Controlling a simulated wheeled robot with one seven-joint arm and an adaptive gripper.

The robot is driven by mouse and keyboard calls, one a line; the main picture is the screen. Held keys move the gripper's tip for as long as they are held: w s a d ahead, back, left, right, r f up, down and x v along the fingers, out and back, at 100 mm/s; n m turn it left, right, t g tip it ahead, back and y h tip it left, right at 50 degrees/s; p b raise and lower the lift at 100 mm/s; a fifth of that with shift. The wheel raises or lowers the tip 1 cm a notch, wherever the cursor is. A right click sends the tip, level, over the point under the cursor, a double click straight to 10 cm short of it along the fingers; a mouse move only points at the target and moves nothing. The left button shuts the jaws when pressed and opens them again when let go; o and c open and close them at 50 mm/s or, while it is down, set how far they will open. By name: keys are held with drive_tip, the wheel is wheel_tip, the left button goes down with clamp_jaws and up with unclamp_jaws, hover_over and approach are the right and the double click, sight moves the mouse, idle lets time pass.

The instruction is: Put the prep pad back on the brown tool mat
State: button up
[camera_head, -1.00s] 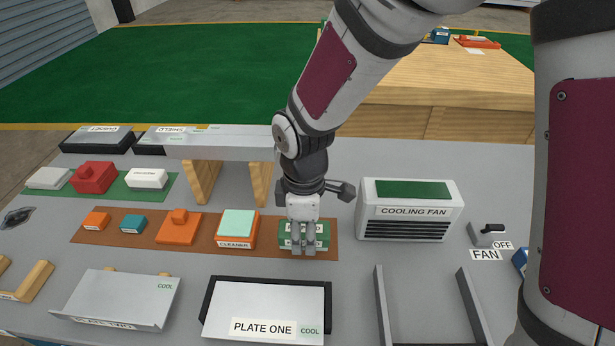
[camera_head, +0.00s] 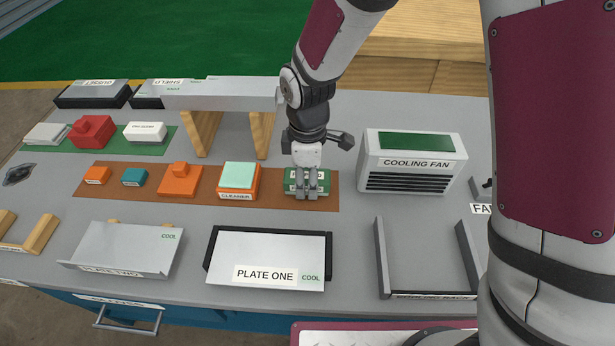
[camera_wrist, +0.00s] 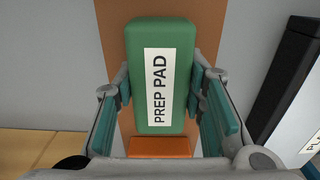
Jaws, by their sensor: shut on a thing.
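The prep pad (camera_head: 307,176) is a green block with a white label, at the right end of the brown tool mat (camera_head: 333,193). In the wrist view the prep pad (camera_wrist: 178,75) fills the space between the fingers, its label facing me, with the brown mat (camera_wrist: 203,30) showing behind it. My gripper (camera_head: 307,193) points down over the mat and is shut on the prep pad. The pad looks to be on the mat or very close above it; its underside is hidden.
The mat also holds the cleaner (camera_head: 239,180) and orange and teal blocks to the left. The cooling fan (camera_head: 413,163) stands close on the right, and plate one (camera_head: 268,259) lies in front. A wooden-legged rack (camera_head: 222,95) stands behind.

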sight(307, 175)
drive_tip(key=o, duration=1.1)
wheel_tip(307, 175, up, 12)
drive_tip(key=p, duration=0.1)
drive_tip(key=s+d+r+m, duration=0.3)
drive_tip(key=d+r, duration=0.3)
drive_tip(key=s+d+r+m+t, duration=0.1)
drive_tip(key=s+d+r+m, duration=0.2)
drive_tip(key=s+d+m, duration=0.4)
drive_tip(key=s+d+r+m+t, duration=0.1)
drive_tip(key=s+d+r+m, duration=0.2)
drive_tip(key=s+d+m, duration=0.4)
drive_tip(key=s, duration=0.5)
drive_tip(key=shift+s+m+t, duration=0.25)
drive_tip(key=shift+m+t, duration=0.05)
